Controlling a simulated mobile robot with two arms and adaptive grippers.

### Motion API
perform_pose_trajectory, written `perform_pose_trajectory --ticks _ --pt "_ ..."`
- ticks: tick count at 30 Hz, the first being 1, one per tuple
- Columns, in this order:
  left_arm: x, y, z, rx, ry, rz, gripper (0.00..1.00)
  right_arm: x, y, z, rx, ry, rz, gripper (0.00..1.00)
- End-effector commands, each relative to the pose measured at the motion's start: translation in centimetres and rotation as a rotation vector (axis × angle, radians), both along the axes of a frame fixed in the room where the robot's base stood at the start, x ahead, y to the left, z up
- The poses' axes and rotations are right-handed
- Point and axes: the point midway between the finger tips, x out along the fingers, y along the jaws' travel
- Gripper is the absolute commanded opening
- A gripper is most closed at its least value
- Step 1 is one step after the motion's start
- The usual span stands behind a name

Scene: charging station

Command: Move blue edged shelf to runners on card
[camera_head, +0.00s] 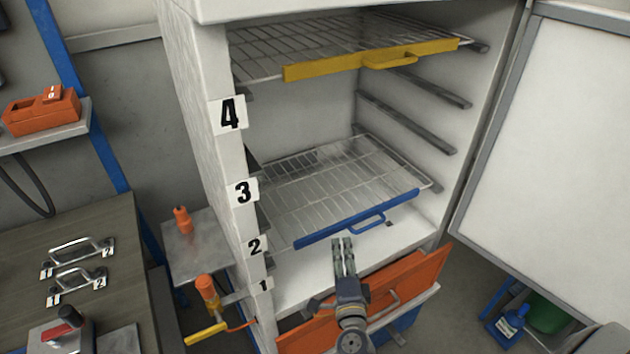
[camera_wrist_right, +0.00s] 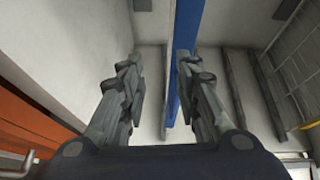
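The blue edged shelf (camera_head: 335,190) is a wire rack in the open white cabinet, with a blue front bar (camera_head: 340,224) and handle (camera_head: 367,223). Its front left end is near label 2 (camera_head: 255,246). My right gripper (camera_head: 343,243) is just in front of the bar, near the handle. In the right wrist view, the gripper's fingers (camera_wrist_right: 160,85) are apart and the blue bar (camera_wrist_right: 186,45) shows beyond them; I cannot tell if they touch it. My left gripper is not in view.
Labels 3 (camera_head: 244,193) and 4 (camera_head: 230,114) mark the cabinet's left post. Bare runners (camera_head: 405,122) line the right wall. A yellow edged shelf (camera_head: 370,60) is above. An orange drawer front (camera_head: 420,275) stands out below. The cabinet door (camera_head: 550,150) is open at right.

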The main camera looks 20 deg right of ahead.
Motion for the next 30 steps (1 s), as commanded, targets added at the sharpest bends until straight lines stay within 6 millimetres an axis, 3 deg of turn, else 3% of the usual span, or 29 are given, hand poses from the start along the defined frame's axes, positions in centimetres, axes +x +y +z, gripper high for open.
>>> perform_pose_trajectory --ticks 3,7,12,20,30 --pt "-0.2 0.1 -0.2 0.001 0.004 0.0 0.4 0.1 -1.1 1.9 0.063 -0.056 -0.044 0.3" --pt "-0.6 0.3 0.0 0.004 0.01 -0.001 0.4 1.4 -1.8 2.4 0.076 -0.069 -0.053 0.3" --pt "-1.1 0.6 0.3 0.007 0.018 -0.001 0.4 3.8 -2.9 2.3 0.074 -0.067 -0.052 0.3" --pt "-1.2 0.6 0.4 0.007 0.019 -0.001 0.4 5.7 -3.6 2.2 0.074 -0.065 -0.051 0.3" --pt "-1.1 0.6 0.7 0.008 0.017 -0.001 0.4 9.6 -5.1 1.9 0.072 -0.065 -0.051 0.3"
